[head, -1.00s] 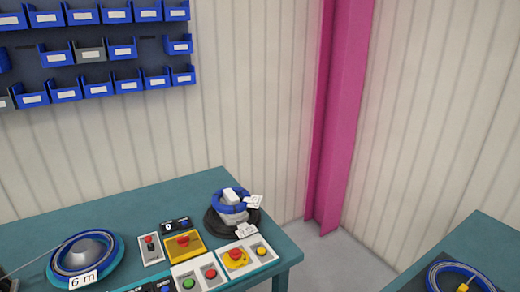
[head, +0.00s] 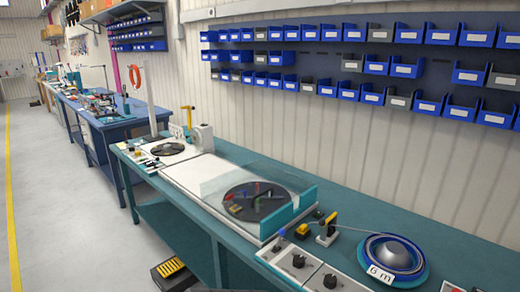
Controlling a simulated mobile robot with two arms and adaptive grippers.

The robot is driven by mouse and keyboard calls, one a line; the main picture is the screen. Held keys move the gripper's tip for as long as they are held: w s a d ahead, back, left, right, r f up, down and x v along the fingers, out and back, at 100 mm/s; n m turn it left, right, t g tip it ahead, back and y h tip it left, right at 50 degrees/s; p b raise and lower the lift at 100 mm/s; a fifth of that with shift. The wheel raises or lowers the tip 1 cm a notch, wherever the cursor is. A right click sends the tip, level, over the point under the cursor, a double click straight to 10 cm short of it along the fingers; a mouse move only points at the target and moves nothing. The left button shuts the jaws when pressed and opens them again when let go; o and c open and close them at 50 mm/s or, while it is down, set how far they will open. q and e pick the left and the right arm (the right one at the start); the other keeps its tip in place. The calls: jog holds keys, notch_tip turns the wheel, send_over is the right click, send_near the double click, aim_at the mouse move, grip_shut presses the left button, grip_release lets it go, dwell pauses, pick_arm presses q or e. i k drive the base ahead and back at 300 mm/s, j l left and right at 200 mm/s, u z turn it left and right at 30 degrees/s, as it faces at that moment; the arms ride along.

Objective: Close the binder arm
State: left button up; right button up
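A teal workbench (head: 450,245) runs along the wall, with a cable-reeling station on it. At its far end a white machine (head: 202,137) stands beside a yellow upright piece (head: 188,116). This yellow piece may be the binder arm; it stands up, but I cannot tell its exact state at this distance. Nearer is a black turntable (head: 243,203) with several coloured pegs, behind a clear guard (head: 265,175) with teal sides. A blue cable coil with a 6 m tag (head: 381,273) lies at the right. Neither of my grippers is in view.
Grey control boxes (head: 298,262) line the front edge. A yellow-black foot pedal (head: 173,272) is on the floor. Blue bins (head: 438,33) hang on the wall. The aisle at left is clear.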

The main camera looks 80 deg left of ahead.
aim_at(188, 108)
jog(key=u, duration=3.15)
jog(key=i+j+u, duration=0.55)
jog(key=i, duration=0.2)
jog(key=i+j+u, duration=0.3)
jog(key=i, duration=0.65)
jog(key=i+u, duration=0.3)
jog(key=i, duration=0.7)
jog(key=i+z, duration=0.25)
jog(key=i, duration=0.2)
jog(key=i+j+z, duration=0.25)
jog(key=i, duration=0.2)
jog(key=i+j+z, duration=0.15)
jog(key=i+z, duration=0.15)
jog(key=i+j+z, duration=0.25)
jog(key=i, duration=0.25)
jog(key=j, duration=0.1)
